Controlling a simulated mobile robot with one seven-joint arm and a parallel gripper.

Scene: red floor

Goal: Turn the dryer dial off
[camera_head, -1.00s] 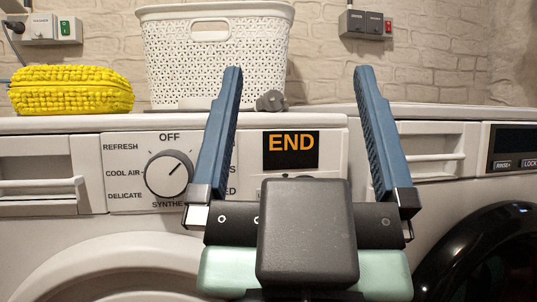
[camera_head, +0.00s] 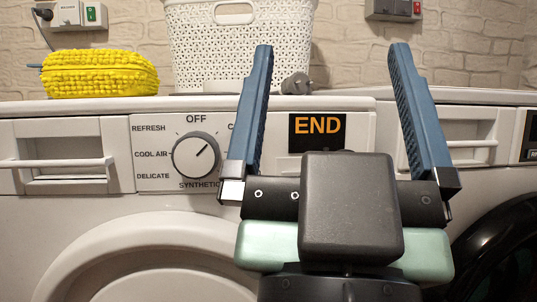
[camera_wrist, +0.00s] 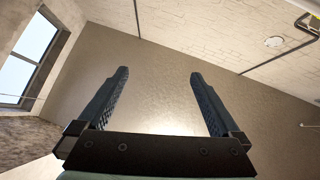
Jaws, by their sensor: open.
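The dryer dial (camera_head: 196,156) is a round grey-rimmed white knob on the white dryer's front panel. Its dark pointer mark aims up and to the right, away from the OFF label (camera_head: 196,118) straight above it. My gripper (camera_head: 326,58) is open and empty, its two blue fingers pointing up. It is to the right of the dial and in front of the panel, with no visible contact. The left finger hides the labels right of the dial. In the wrist view my open gripper (camera_wrist: 158,75) faces the wall and ceiling; the dial does not show there.
An orange END display (camera_head: 317,132) shows between my fingers. A white basket (camera_head: 240,60), a yellow textured item (camera_head: 98,73) and a grey plug (camera_head: 296,84) sit on the machine top. A handle (camera_head: 62,163) is left of the dial. A dark-doored machine (camera_head: 508,255) stands right.

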